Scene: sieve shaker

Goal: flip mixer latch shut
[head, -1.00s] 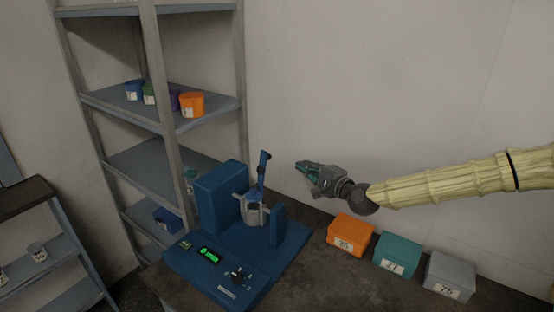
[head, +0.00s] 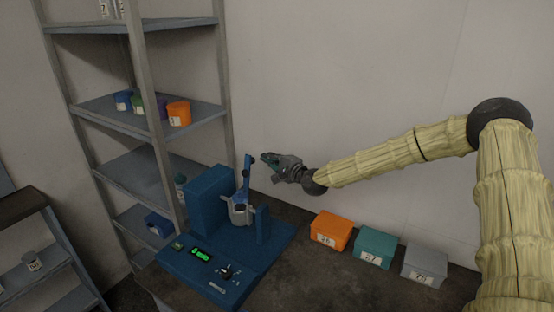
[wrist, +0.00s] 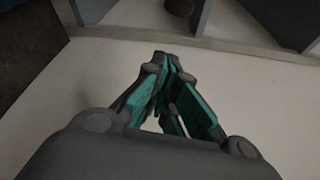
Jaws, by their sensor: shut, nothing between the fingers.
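The blue mixer (head: 215,262) stands on the dark table in the head view, with a lit green display and a knob on its front. A grey and white vessel (head: 239,215) sits between its blue uprights. The blue latch arm (head: 246,178) stands up, nearly vertical, above the vessel. My gripper (head: 265,158) is to the right of the latch's top, close to it in the picture, and looks apart from it. In the wrist view my gripper's green-padded fingers (wrist: 165,60) come together, shut and empty. The latch cannot be made out in the wrist view.
Orange (head: 331,231), teal (head: 375,247) and grey (head: 424,264) boxes stand in a row on the table right of the mixer. A metal shelf (head: 140,110) with small coloured tubs stands behind left. The air above the boxes is free apart from my arm.

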